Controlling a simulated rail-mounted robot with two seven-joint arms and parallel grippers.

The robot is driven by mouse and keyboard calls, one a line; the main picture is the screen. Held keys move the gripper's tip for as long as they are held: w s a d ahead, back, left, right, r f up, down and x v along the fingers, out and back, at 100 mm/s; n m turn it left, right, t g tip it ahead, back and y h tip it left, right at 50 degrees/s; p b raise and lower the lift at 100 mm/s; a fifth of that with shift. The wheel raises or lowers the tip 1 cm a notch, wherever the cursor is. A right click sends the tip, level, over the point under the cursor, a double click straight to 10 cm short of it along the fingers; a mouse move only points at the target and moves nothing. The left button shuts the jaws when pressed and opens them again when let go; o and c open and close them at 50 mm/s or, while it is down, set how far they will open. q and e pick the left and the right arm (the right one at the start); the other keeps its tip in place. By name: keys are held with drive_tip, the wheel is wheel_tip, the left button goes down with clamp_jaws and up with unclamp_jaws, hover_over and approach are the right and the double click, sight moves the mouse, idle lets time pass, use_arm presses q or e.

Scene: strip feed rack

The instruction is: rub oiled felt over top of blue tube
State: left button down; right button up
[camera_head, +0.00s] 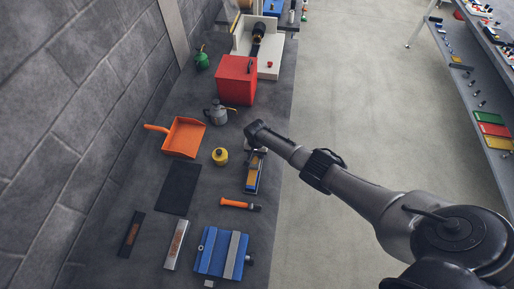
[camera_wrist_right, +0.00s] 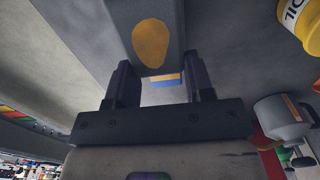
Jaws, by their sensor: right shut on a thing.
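My right gripper (camera_wrist_right: 158,72) has a dark grey block between its fingers; this block (camera_wrist_right: 118,18) bears an amber oval stain and looks like the oiled felt. In the head view my right wrist hides most of the grip. A blue and yellow piece (camera_wrist_right: 168,80) shows just past the block, between the fingers. In the head view a long narrow item with blue, grey and yellow parts (camera_head: 252,181) lies on the bench just below my right wrist; it may hold the blue tube. I cannot tell whether the felt touches it. My left gripper is not in view.
A yellow oil can (camera_head: 220,156) stands left of the right wrist, with a metal spout can (camera_head: 215,113), an orange dustpan (camera_head: 184,137) and a red box (camera_head: 236,80) further back. An orange-handled tool (camera_head: 235,204) and a blue vise (camera_head: 214,250) lie nearer.

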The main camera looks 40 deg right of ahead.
sight(254, 167)
drive_tip(key=shift+s+a+r+p, duration=0.1)
drive_tip(key=shift+s+a+p, duration=0.5)
drive_tip(key=shift+a+p, duration=0.45)
drive_tip(key=shift+s+a+p, duration=0.45)
drive_tip(key=shift+a+p, duration=0.05)
drive_tip(key=shift+p, duration=0.25)
drive_tip(key=shift+s+a+f, duration=0.2)
drive_tip(key=shift+s+a, duration=0.05)
drive_tip(key=shift+a, duration=0.1)
drive_tip(key=shift+s+a+p, duration=0.5)
drive_tip(key=shift+a+p, duration=0.2)
drive_tip(key=shift+p, duration=0.35)
drive_tip(key=shift+s+a+p, duration=0.4)
drive_tip(key=shift+a+p, duration=0.15)
drive_tip(key=shift+a, duration=0.05)
drive_tip(key=shift+s+a, duration=0.2)
drive_tip(key=shift+a, duration=0.05)
drive_tip(key=shift+s+a+f, duration=0.1)
drive_tip(key=shift+f, duration=0.1)
